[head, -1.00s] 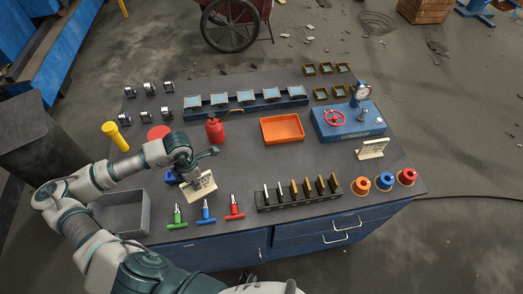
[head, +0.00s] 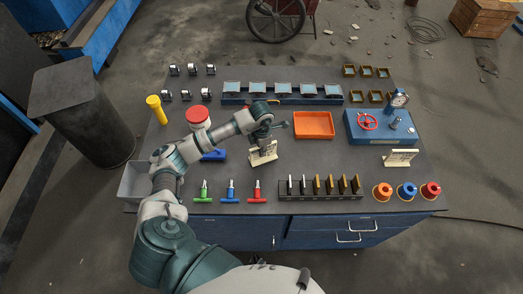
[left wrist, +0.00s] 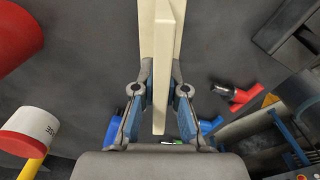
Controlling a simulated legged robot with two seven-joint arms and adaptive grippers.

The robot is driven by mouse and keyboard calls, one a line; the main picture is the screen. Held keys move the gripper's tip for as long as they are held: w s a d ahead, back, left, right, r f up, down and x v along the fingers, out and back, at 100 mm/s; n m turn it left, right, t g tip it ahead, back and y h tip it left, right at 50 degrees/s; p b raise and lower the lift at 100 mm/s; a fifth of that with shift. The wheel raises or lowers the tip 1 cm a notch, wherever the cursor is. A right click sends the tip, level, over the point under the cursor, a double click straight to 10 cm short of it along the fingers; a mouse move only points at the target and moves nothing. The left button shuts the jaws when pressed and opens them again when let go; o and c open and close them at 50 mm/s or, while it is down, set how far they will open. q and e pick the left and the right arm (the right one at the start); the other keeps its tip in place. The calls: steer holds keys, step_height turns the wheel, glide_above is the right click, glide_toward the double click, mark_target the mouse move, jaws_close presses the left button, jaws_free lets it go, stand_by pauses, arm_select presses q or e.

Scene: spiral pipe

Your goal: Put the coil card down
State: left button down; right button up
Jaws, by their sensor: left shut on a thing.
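The cream coil card (head: 262,154) is upright in my left gripper (head: 264,143), over the middle of the table, left of and in front of the orange tray. In the left wrist view the card (left wrist: 161,65) stands edge-on between the two fingers (left wrist: 160,92), which are shut on it. I cannot tell whether its lower edge touches the table. A second cream card (head: 401,157) stands at the right, in front of the blue gauge unit. My right gripper is not in view.
The orange tray (head: 314,125) lies right of the gripper. In front are T-handled tools (head: 230,192) and a black rack (head: 320,193) of upright pieces. A white can with a red top (head: 198,117) and a blue block (head: 213,155) are left. Bare tabletop lies right of the card.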

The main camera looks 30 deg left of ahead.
arm_select(q)
steer(key=shift+f, duration=0.55)
steer(key=c, duration=1.2)
jaws_free()
step_height(320, 180, up, 12)
steer(key=shift+a+r+b, duration=0.1)
steer(key=shift+b, duration=0.45)
